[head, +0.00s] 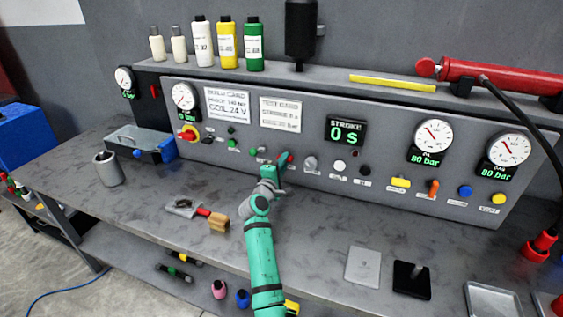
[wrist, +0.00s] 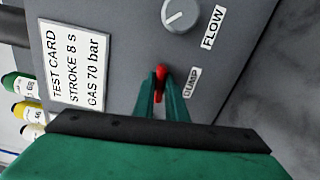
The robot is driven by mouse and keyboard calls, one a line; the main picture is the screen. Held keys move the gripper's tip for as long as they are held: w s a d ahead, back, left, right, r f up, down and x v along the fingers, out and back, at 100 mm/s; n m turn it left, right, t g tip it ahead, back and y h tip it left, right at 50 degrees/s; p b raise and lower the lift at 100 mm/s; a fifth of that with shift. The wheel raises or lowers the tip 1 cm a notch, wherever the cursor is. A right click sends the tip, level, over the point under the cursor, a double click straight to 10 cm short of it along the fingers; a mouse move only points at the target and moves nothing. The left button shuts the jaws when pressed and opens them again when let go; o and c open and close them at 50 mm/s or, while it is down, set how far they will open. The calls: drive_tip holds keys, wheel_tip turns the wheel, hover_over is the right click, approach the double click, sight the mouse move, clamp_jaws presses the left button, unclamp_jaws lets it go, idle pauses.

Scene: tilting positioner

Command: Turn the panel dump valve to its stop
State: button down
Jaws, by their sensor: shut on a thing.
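The dump valve is a small red lever (wrist: 160,76) on the grey panel, beside the DUMP label (wrist: 191,81) in the wrist view. My gripper (wrist: 161,92) is shut on this lever, with one green fingertip on each side. In the head view my gripper (head: 279,167) is at the lower middle of the panel (head: 370,190), and only a bit of red lever (head: 284,158) shows there. Part of the lever is hidden between the fingers.
The grey flow knob (head: 311,163) sits close beside the dump valve. The stroke display (head: 346,134) reads 0 s. Both 80 bar gauges (head: 431,140) are at the right.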

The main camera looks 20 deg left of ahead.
drive_tip(key=shift+d+f+m, duration=0.15)
drive_tip(key=shift+f+m, duration=0.05)
drive_tip(key=shift+m, duration=0.5)
drive_tip(key=c, duration=1.8)
unclamp_jaws()
drive_tip(key=shift+s, duration=0.1)
drive_tip(key=shift+r, duration=0.1)
